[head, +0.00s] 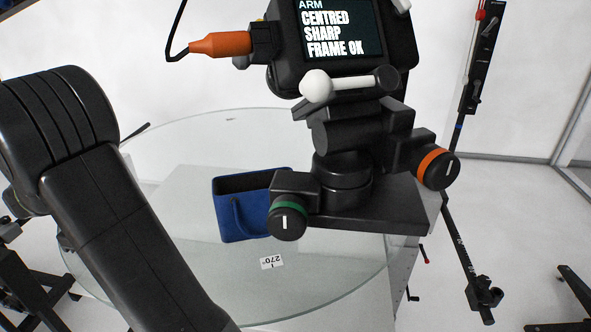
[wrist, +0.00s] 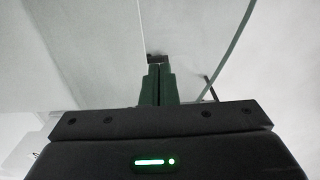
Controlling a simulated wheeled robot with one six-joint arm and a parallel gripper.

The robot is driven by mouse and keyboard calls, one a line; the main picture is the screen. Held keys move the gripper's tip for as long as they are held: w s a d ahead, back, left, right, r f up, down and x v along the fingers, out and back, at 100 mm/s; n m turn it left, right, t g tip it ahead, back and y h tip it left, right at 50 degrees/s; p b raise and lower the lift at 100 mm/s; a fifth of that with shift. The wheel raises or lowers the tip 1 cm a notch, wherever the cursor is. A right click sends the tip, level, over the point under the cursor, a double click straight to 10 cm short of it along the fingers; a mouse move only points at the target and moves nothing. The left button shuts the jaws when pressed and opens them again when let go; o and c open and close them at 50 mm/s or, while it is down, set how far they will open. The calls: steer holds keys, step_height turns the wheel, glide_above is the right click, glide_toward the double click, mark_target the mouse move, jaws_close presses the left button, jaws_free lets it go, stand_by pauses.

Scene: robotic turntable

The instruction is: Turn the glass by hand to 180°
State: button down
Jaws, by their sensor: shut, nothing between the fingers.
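The round glass plate (head: 325,272) lies flat in the middle of the head view, behind my arm and the camera unit. A small white label (head: 271,262) reading 270° shows near its front edge, upside down in the picture. A blue open-topped box (head: 230,222) stands on the glass, partly hidden by the camera mount. My gripper (wrist: 160,68) shows in the wrist view with its dark green fingers together and empty. A curved grey line (wrist: 235,45), apparently the glass rim, passes to their right. The head view does not show the fingertips, so contact with the glass cannot be told.
A black camera unit (head: 288,52) on a mount blocks the right centre of the head view; its screen reads "CENTRED SHARP FRAME OK". A dark stand (head: 465,255) rises at the right. My arm covers the glass's left front.

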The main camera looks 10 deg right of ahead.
steer(key=shift+w+a+p, duration=0.75)
steer(key=shift+w+a, duration=0.35)
steer(key=shift+w, duration=0.3)
steer(key=shift+w+a, duration=0.15)
steer(key=shift+w+a+f+p, duration=0.15)
steer(key=shift+w+a+p, duration=0.75)
steer(key=shift+w, duration=0.25)
steer(key=shift+w+a, duration=0.15)
steer(key=shift+w, duration=0.05)
steer(key=shift+w+a+p, duration=0.45)
steer(key=shift+w+p, duration=0.05)
steer(key=shift+w, duration=0.2)
steer(key=shift+w+a+p, duration=0.45)
steer(key=shift+w, duration=0.3)
